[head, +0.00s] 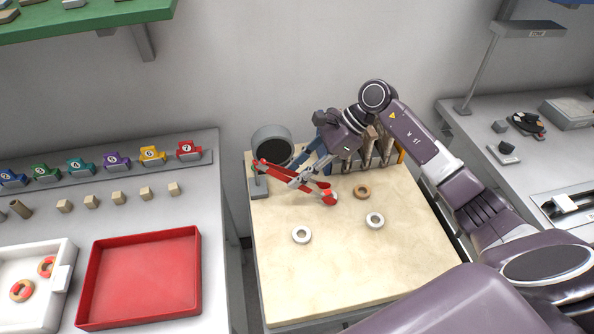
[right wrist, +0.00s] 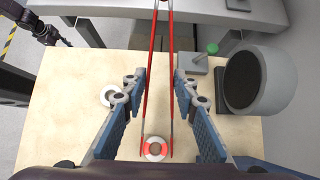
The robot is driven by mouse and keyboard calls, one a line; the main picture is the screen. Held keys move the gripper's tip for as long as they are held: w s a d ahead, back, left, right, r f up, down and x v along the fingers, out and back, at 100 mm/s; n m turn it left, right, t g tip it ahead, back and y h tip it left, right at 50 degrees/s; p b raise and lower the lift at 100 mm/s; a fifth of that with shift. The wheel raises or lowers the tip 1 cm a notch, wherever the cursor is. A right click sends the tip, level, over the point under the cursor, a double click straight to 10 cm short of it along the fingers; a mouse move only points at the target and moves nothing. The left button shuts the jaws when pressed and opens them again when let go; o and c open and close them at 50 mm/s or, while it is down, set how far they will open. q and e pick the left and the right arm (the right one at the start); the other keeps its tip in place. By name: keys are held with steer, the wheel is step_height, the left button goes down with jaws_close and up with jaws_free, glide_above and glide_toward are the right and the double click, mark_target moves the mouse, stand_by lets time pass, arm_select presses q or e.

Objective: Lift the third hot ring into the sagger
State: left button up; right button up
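Red tongs (head: 325,187) lie across the back left of the pale table; they also show as two red bars in the right wrist view (right wrist: 148,105). My right gripper (head: 299,180) is at the tongs, its fingers on either side of the bars; whether they press on them is unclear. A pale ring with reddish patches (right wrist: 155,149) shows at the tongs' wide end; contact is unclear. In the head view, white rings (head: 301,234) (head: 375,220) and a brown ring (head: 361,191) lie on the table. Two orange-red rings (head: 21,290) (head: 46,266) sit in the white tray (head: 66,278), possibly the sagger. My left gripper is out of view.
A round grey furnace mouth (head: 272,145) stands behind the tongs, beside a small grey stand (head: 258,185). Upright tools (head: 367,150) stand at the table's back. An empty red tray (head: 143,280) is on the left bench. The table's front is clear.

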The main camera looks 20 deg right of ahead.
steer(key=shift+r, duration=0.1)
jaws_close()
step_height(320, 180, up, 12)
steer(key=p, duration=0.5)
stand_by(0.4)
